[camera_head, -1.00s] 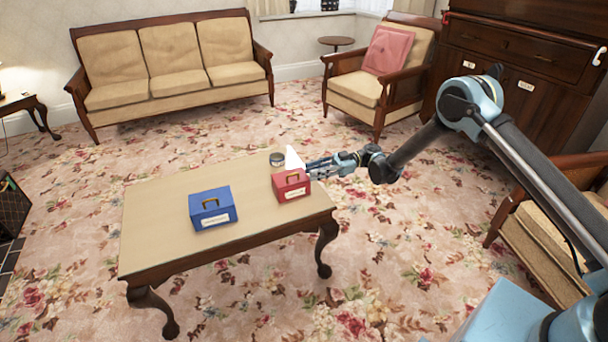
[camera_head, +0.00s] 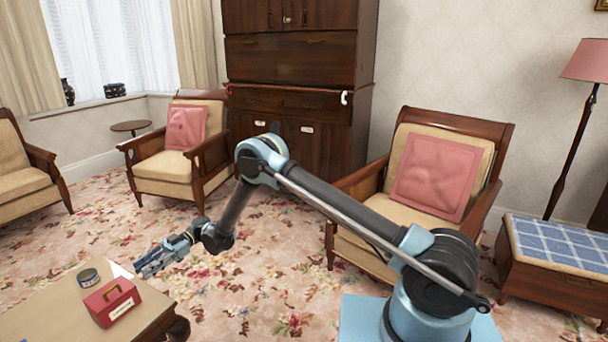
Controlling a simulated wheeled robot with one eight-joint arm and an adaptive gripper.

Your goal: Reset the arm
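My gripper (camera_head: 150,264) is at the left, just above and beyond the right end of the table. It points left, near a red box (camera_head: 113,301) with a handle and a pale label. The fingers are small in the picture, and I cannot tell whether they are open or shut. I see nothing clearly held in them. My arm is stretched out from my base at the lower right, bent at a raised elbow.
The wooden table (camera_head: 50,312) holds the red box, a dark round tin (camera_head: 89,278) and a white object (camera_head: 121,270). An armchair (camera_head: 380,240) with a pink cushion stands close behind my arm. A chest (camera_head: 550,275) with a blue checked top is at the right. Patterned carpet lies between.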

